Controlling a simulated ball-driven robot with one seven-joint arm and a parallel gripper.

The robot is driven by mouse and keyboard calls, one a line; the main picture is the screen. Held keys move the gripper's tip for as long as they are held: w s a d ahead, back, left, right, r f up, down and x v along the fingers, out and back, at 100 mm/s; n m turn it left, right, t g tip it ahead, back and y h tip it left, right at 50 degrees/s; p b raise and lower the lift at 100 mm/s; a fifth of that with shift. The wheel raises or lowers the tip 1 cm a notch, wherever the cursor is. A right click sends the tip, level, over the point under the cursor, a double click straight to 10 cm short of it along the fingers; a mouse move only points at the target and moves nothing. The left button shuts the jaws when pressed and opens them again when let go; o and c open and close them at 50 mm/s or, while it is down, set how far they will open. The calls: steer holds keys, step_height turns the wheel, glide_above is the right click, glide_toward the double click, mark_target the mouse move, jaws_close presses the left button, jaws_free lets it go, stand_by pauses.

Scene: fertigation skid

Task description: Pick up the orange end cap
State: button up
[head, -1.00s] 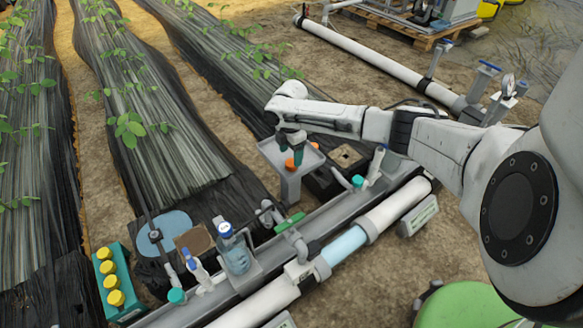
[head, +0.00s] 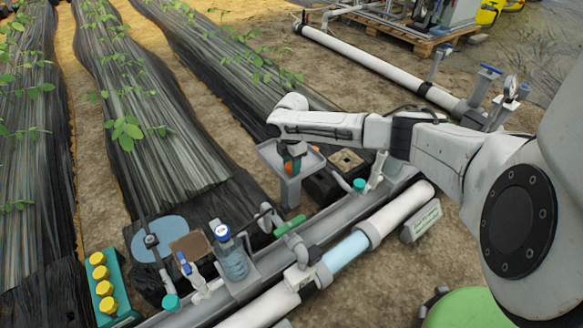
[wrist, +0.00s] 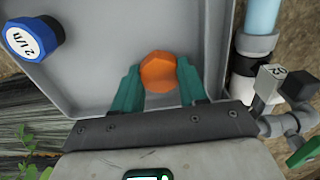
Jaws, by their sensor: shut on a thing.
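The orange end cap (wrist: 158,71) is a small faceted cap between the two teal fingers of my gripper (wrist: 159,84) in the wrist view. The fingers are shut on its sides, over the grey tray (wrist: 90,90). In the head view the cap (head: 288,168) shows as an orange spot at the tips of my gripper (head: 292,162), at the grey tray (head: 270,152) on its post. Whether the cap still touches the tray floor cannot be told.
A blue cap with a white label (wrist: 33,37) lies in the tray's corner. A grey pipe fitting (wrist: 290,122) stands close to the tray's right side. Yellow caps in a teal rack (head: 103,283) stand at lower left. Drip lines and crop rows lie beyond.

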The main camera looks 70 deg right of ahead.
steer(key=c, duration=0.3)
